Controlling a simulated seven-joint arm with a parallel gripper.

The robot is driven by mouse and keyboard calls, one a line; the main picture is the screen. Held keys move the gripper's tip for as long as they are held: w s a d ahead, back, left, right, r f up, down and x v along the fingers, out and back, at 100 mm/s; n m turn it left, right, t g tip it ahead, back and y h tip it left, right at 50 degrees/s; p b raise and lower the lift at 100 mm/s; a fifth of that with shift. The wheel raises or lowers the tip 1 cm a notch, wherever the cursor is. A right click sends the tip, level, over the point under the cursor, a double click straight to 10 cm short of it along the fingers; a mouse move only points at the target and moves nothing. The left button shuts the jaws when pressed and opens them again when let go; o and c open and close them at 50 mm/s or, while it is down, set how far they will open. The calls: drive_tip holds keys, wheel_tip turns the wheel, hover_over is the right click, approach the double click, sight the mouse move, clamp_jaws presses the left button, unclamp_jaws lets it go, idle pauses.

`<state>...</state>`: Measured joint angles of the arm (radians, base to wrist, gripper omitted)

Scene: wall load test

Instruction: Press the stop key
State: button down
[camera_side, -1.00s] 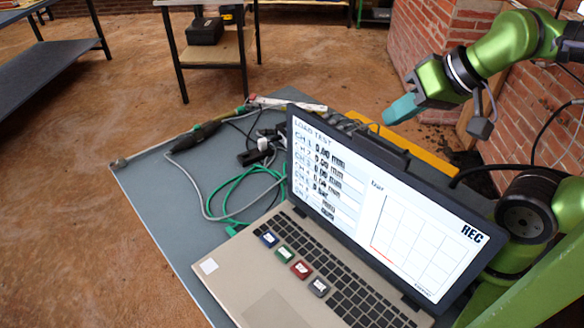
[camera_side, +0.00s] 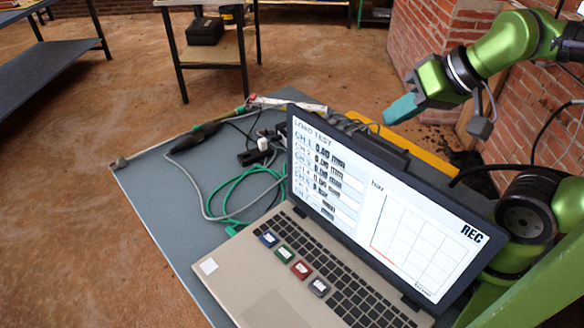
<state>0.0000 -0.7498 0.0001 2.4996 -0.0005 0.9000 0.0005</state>
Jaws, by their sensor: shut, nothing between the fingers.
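An open laptop (camera_side: 245,297) stands on the grey table, its screen (camera_side: 400,215) showing LOAD TEST, several channel lines, an empty graph with a short red line, and REC. Along the keyboard's left part sit several coloured keys: blue (camera_side: 269,239), green (camera_side: 285,253), red (camera_side: 301,269) and grey (camera_side: 319,287). Their labels are too small to read, so I cannot tell which is the stop key. My gripper (camera_side: 390,114) has teal fingers and is shut and empty. It is above and behind the laptop screen, well apart from the keys.
The raised laptop screen stands between my gripper and the keys. Green and grey cables (camera_side: 225,200) and black plugs lie on the table (camera_side: 150,185) left of the laptop. A yellow edge (camera_side: 440,168) shows behind the screen. A brick wall (camera_side: 425,45) is near my arm.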

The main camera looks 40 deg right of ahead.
drive_tip(key=w+a+r+n+h, duration=0.1)
drive_tip(key=w+a+r+n, duration=0.3)
drive_tip(key=w+a+r, duration=0.7)
drive_tip(key=n+g+h, duration=0.7)
drive_tip(key=g+h, duration=0.2)
drive_tip(key=h, duration=0.1)
hover_over(298, 273)
wheel_tip(298, 273, down, 23)
drive_tip(key=shift+r, duration=0.15)
drive_tip(key=shift+f, duration=4.4)
drive_tip(key=shift+f, duration=0.15)
